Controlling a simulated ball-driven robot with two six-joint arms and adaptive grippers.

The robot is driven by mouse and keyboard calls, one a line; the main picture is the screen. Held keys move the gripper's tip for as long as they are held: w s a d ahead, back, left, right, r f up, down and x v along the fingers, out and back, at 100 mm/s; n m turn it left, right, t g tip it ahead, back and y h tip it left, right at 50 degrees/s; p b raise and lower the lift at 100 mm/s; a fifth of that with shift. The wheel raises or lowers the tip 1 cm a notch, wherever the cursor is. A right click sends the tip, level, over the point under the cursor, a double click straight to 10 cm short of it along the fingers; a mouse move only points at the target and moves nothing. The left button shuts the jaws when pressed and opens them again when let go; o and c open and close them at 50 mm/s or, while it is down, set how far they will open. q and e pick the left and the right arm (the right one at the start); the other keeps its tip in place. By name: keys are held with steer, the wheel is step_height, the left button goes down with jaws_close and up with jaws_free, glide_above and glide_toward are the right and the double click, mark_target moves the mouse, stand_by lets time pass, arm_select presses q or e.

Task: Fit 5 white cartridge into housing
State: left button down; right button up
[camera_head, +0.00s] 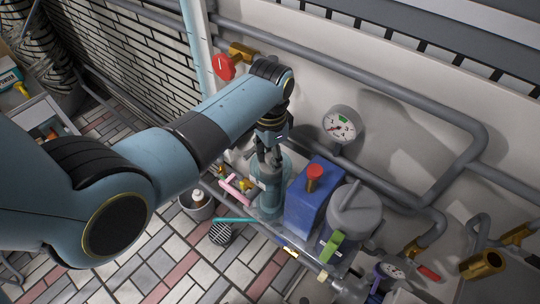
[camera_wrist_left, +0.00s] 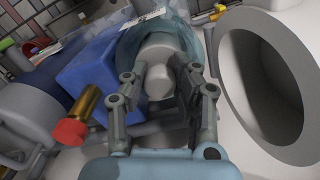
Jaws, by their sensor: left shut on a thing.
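My left gripper (camera_head: 268,158) points down at the top of the teal, see-through housing (camera_head: 271,198), which stands upright on the pipework by the wall. In the left wrist view the gripper (camera_wrist_left: 163,88) is shut on the pale grey-white cartridge (camera_wrist_left: 159,82), with a finger on either side of its narrow top. The cartridge's wider body lies within the outline of the housing's teal rim (camera_wrist_left: 128,42). How deep it sits is hard to tell. In the head view the fingers mostly hide the cartridge. My right gripper is not in view.
A blue box (camera_head: 303,213) with a red-topped knob (camera_head: 315,172) stands close right of the housing. A grey canister (camera_head: 355,212) is beyond it. A gauge (camera_head: 339,125) and pipes line the wall.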

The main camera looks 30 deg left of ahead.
arm_select(q)
steer(key=shift+f, duration=0.1)
steer(key=c, duration=1)
jaws_free()
steer(key=shift+c, duration=0.2)
step_height(320, 180, up, 12)
steer(key=p, duration=0.1)
